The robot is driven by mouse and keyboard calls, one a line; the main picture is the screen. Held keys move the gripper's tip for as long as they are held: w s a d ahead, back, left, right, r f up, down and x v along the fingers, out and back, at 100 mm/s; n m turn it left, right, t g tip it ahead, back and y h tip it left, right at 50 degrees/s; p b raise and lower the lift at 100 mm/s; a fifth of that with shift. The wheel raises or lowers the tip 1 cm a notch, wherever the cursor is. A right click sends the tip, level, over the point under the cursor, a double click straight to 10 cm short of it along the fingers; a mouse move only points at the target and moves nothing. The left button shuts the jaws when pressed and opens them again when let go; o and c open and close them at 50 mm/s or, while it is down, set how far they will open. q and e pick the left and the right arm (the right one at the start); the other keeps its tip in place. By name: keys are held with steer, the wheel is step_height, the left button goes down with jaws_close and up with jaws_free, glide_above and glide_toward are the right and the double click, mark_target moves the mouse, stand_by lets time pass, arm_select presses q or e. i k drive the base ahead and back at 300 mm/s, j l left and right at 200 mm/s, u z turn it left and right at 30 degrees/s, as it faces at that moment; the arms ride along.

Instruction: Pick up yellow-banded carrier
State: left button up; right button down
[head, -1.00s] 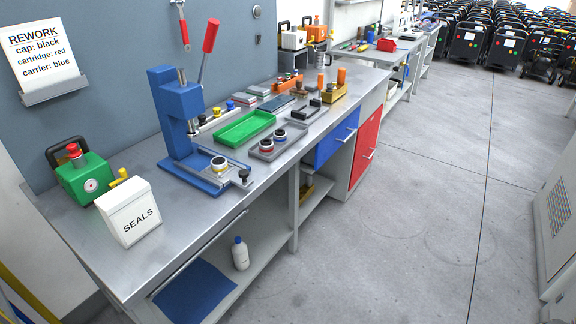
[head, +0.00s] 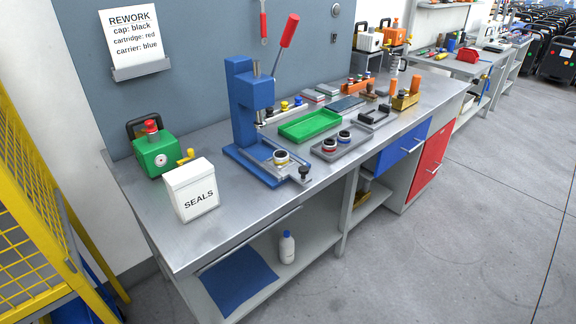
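The yellow-banded carrier (head: 281,158) is a small round part with a dark opening and a yellowish band. It sits upright on the fixture plate at the base of the blue press (head: 245,105). Two similar round parts stand in a grey tray to its right, one with a red band (head: 329,145) and one with a bluish band (head: 344,137). Neither of my grippers is in view.
A white SEALS box (head: 191,190) and a green pump-like unit (head: 157,153) stand left of the press. A green tray (head: 310,126) lies behind the grey tray (head: 340,152). The bench's front strip is clear. A yellow frame (head: 30,190) stands at far left.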

mark_target(278, 162)
steer(key=i+l+u, duration=0.3)
steer(key=i+l, duration=0.15)
steer(key=l, duration=0.2)
steer(key=i+l+u, duration=0.15)
steer(key=l, duration=0.2)
steer(key=i, duration=0.05)
